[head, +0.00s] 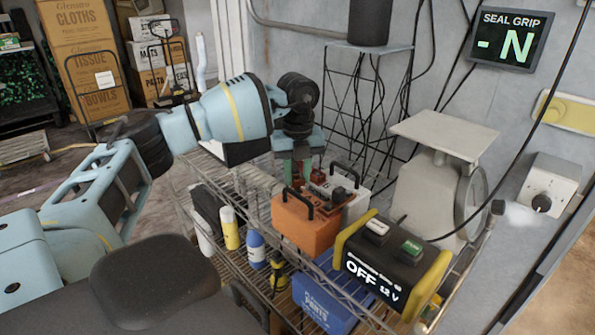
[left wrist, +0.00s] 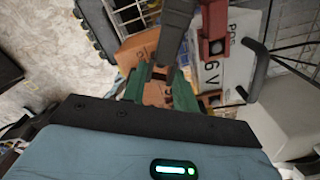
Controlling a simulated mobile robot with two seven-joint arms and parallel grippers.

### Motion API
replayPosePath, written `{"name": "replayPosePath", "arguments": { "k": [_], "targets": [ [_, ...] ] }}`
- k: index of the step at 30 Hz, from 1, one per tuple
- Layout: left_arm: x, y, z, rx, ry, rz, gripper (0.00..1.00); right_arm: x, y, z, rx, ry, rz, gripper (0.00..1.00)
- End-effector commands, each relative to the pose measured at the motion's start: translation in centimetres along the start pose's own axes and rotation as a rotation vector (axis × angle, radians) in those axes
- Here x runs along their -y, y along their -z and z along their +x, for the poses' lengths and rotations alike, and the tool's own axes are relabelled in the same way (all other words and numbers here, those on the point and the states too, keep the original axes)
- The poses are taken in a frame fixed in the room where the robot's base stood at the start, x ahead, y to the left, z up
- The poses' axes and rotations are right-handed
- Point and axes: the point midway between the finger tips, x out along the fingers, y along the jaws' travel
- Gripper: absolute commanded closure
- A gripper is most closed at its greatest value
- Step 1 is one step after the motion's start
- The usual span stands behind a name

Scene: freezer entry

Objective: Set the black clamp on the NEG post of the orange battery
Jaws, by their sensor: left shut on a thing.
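The orange battery (head: 305,228) with a black carry handle stands on the top shelf of a wire cart in the head view. My left gripper (head: 298,168), with green fingers, is just behind and above its top. In the left wrist view the fingers (left wrist: 162,88) are shut on a dark bar-like thing, which looks like the black clamp (left wrist: 176,35). Its jaw end is hard to make out, and I cannot tell if it touches a post. The NEG post is hidden. A red clamp (left wrist: 213,25) is at the white 6 V battery (left wrist: 240,45). My right gripper is out of view.
The white battery (head: 358,205) stands right behind the orange one. A black and yellow charger (head: 388,262), reading OFF 12 V, is at the front right. A scale (head: 430,185) stands behind it. Bottles and a blue bin (head: 325,300) are lower down. A wall display (head: 510,38) reads -N.

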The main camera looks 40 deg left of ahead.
Motion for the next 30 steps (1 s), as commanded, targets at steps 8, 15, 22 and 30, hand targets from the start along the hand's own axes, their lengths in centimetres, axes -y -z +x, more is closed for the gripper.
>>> {"name": "replayPosePath", "arguments": {
  "k": [8, 15, 22, 30],
  "targets": [
    [0.0, 0.0, 0.5, 0.001, 0.002, 0.0, 0.99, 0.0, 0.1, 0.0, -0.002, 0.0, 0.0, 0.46],
    [0.0, 0.0, 0.9, 0.0, 0.002, 0.0, 0.99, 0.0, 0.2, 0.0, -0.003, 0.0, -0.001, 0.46],
    [0.0, 0.0, 1.4, 0.0, 0.001, 0.001, 0.99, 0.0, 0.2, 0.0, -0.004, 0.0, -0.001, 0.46],
    [0.0, 0.0, 1.9, 0.001, 0.001, 0.0, 0.99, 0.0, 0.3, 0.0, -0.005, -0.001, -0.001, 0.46]
  ]
}}
